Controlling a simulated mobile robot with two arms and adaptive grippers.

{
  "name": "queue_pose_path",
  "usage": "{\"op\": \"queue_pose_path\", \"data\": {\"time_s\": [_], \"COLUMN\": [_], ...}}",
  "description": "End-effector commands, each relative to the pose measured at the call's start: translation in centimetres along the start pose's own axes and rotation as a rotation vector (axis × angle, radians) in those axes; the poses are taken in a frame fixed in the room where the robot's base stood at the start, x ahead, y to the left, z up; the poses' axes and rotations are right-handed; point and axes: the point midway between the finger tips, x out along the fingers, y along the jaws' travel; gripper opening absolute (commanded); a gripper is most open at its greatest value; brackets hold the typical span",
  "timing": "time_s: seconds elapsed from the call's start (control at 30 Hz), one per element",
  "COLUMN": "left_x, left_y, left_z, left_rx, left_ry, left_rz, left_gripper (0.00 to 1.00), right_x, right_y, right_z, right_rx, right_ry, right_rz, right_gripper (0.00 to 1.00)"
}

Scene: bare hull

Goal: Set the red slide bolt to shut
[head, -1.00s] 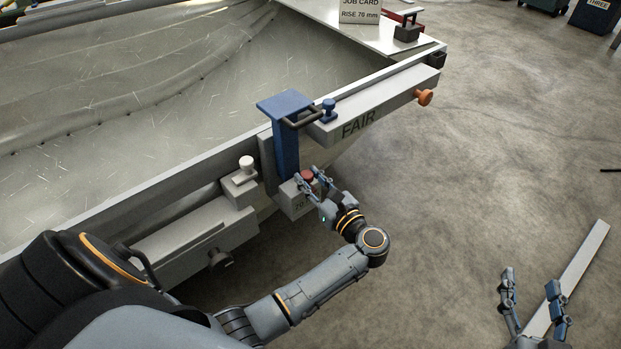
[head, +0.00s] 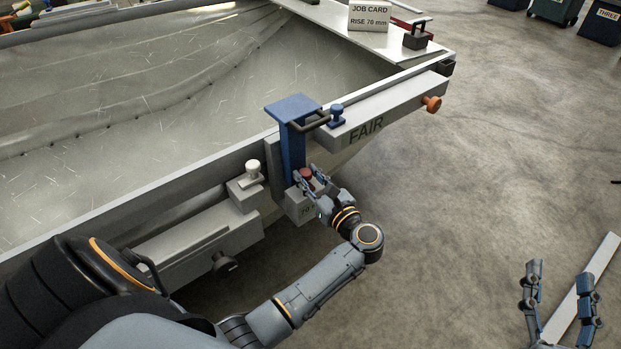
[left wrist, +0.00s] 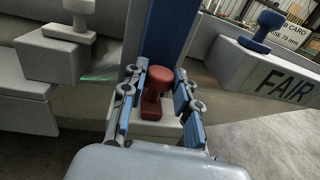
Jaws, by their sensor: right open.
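The red slide bolt (head: 306,174) has a round knob. In the left wrist view its knob (left wrist: 157,90) stands on a red base (left wrist: 150,128), in front of a blue post (left wrist: 166,35). My left gripper (head: 307,176) is at the bolt, with one finger on each side of the knob. In the left wrist view the left gripper (left wrist: 157,103) looks open, with gaps between fingers and knob. Whether the bolt is at its shut end cannot be told. My right gripper (head: 563,290) is open and empty, low at the right, over the floor.
A blue bracket (head: 292,107) with a dark handle stands above the bolt. A white knob (head: 253,168) is to its left, and a blue knob (head: 337,112) and a FAIR block (head: 390,112) to its right. A long pale bar (head: 600,252) lies behind my right gripper.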

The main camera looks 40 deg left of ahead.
Motion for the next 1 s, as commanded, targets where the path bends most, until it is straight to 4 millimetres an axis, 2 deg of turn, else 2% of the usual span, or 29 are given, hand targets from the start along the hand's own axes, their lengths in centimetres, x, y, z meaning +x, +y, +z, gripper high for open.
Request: {"op": "queue_pose_path", "data": {"time_s": [0.03, 0.1, 0.13, 0.47, 0.57, 0.8, 1.0], "left_x": [0.4, 0.4, 0.3, -0.1, -1.2, -5.2, -7.0], "left_y": [0.1, 0.1, 0.1, 0.0, 0.0, 0.0, 0.0], "left_z": [0.3, 0.2, 0.2, 0.1, 0.0, 0.1, 0.1], "left_rx": [-0.001, -0.001, -0.001, 0.000, -0.001, -0.001, -0.001], "left_ry": [-0.006, -0.006, -0.006, -0.003, -0.001, 0.000, -0.004], "left_rz": [0.004, 0.004, 0.004, 0.002, 0.001, 0.003, 0.003], "left_gripper": [0.38, 0.52, 0.54, 0.54, 0.54, 0.54, 0.54], "right_x": [0.0, 0.0, 0.0, 0.0, 0.0, 0.0, 0.0], "right_y": [0.0, 0.0, 0.0, 0.0, 0.0, 0.0, 0.0], "right_z": [0.0, 0.0, 0.0, 0.0, 0.0, 0.0, 0.0], "right_rx": [0.000, 0.000, 0.000, 0.000, 0.000, 0.000, 0.000], "right_ry": [0.000, -0.001, -0.001, -0.002, -0.002, -0.002, -0.002], "right_rz": [0.000, 0.000, 0.000, 0.000, 0.000, 0.000, 0.000], "right_gripper": [0.54, 0.54, 0.54, 0.54, 0.54, 0.54, 0.54]}}
